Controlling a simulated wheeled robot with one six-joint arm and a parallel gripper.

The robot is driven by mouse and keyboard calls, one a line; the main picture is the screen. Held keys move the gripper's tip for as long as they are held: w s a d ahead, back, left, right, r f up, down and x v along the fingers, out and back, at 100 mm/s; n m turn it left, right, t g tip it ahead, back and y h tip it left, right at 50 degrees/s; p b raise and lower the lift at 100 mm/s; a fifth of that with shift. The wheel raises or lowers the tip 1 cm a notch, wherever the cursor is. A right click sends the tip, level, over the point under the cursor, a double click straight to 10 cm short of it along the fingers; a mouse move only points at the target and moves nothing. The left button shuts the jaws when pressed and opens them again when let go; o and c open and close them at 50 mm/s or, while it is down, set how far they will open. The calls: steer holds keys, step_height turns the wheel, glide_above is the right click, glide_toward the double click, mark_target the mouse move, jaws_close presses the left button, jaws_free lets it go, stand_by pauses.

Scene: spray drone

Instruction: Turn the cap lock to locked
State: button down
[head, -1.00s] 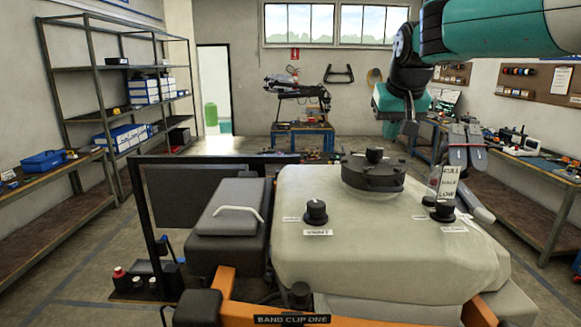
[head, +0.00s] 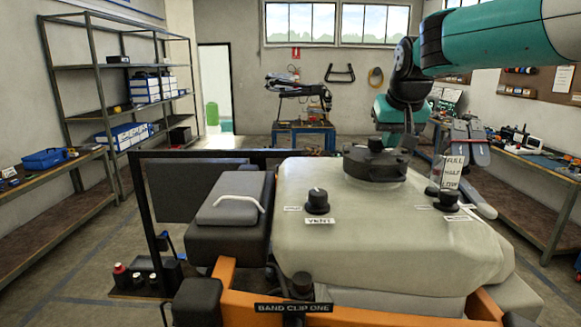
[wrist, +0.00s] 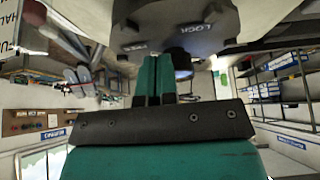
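The tank's dark round cap (head: 374,166) sits on top of the pale tank (head: 400,235), with a small black knob (head: 376,145) standing on it. In the wrist view the cap (wrist: 165,30) fills the top middle and carries an upside-down LOCK label (wrist: 195,27). A dark knob-like part (wrist: 181,60) shows below the cap's edge. My gripper (wrist: 156,62) has its two teal fingers side by side with only a thin dark line between them. Nothing shows in it. In the head view my gripper (head: 408,142) is just right of the cap, apparently apart from it.
A vent knob (head: 317,202) stands on the tank left of the cap, and another labelled knob (head: 447,200) stands to the right. A dark box with a pale handle (head: 236,204) is left of the tank. Shelves (head: 115,75) and a right-hand bench (head: 540,175) line the walls.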

steer(key=shift+s+a+f, duration=0.1)
steer(key=shift+a+f, duration=0.2)
steer(key=shift+f, duration=0.1)
steer(key=shift+s+a, duration=0.15)
steer(key=shift+a, duration=0.35)
steer(key=shift+a+r+p, duration=0.15)
steer(key=shift+a+p, duration=0.4)
steer(key=shift+p, duration=0.05)
steer(key=shift+w+a, duration=0.2)
steer(key=shift+s, duration=0.2)
step_height(320, 180, up, 6)
steer(key=p, duration=0.1)
steer(key=shift+r, duration=0.15)
stand_by(0.5)
